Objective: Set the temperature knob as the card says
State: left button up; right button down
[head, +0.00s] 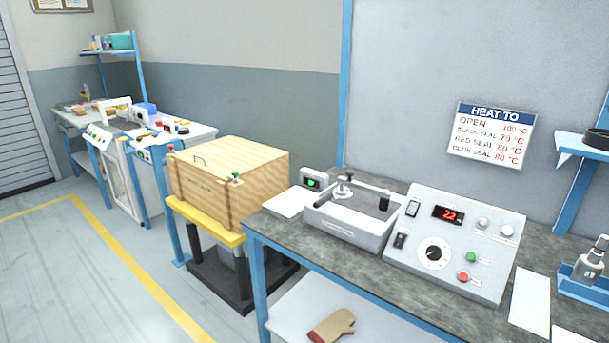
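The card (491,134) hangs on the wall at the right. It is headed "HEAT TO" and reads open 100 °C, black seal 70 °C, red seal 80 °C, blue seal 80 °C; the smaller words are a little blurred. The sloped control panel (490,262) stands on the bench below it. Its black round knob (434,253) sits in a white dial at the lower left; the pointer's setting is too small to read. The red display (448,215) seems to read 22. Neither of my grippers is in view.
A grey bath unit (345,232) with a clamp and a black post stands left of the panel on the dark bench top (375,277). A wooden crate (230,178) stands on a yellow-topped lift. A glove (332,326) lies on the lower shelf. Floor at left is clear.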

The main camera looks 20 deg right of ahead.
aim_at(433, 252)
jog(key=z, duration=1.55)
